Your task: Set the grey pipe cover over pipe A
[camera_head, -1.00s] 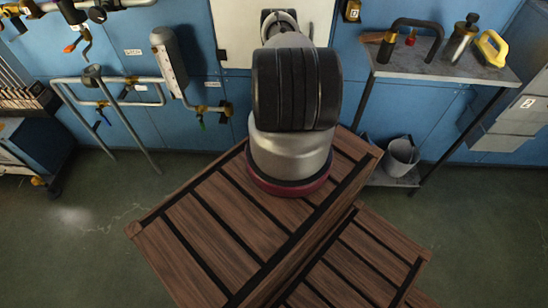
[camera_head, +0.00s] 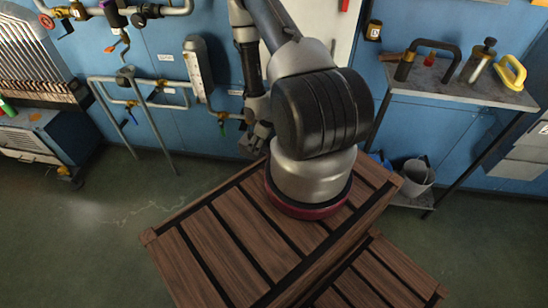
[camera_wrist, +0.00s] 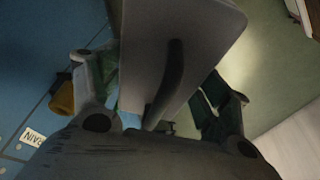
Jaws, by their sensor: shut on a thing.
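In the wrist view a grey panel-like body with a dark bar across it, which looks like the grey pipe cover (camera_wrist: 207,40), fills the space between the fingers of my gripper (camera_wrist: 160,92). Green pads show on both sides, and my gripper is shut on it. In the head view my gripper (camera_head: 258,140) hangs low beside my arm, near the blue wall. Pipes (camera_head: 172,84) with valves run along the wall to the left. Their labels are too small to read, so I cannot tell which is pipe A.
A shelf (camera_head: 460,88) with tools stands at the right, with a bucket (camera_head: 416,177) below. Wooden crates (camera_head: 205,247) fill the lower middle. Floor at the left is open.

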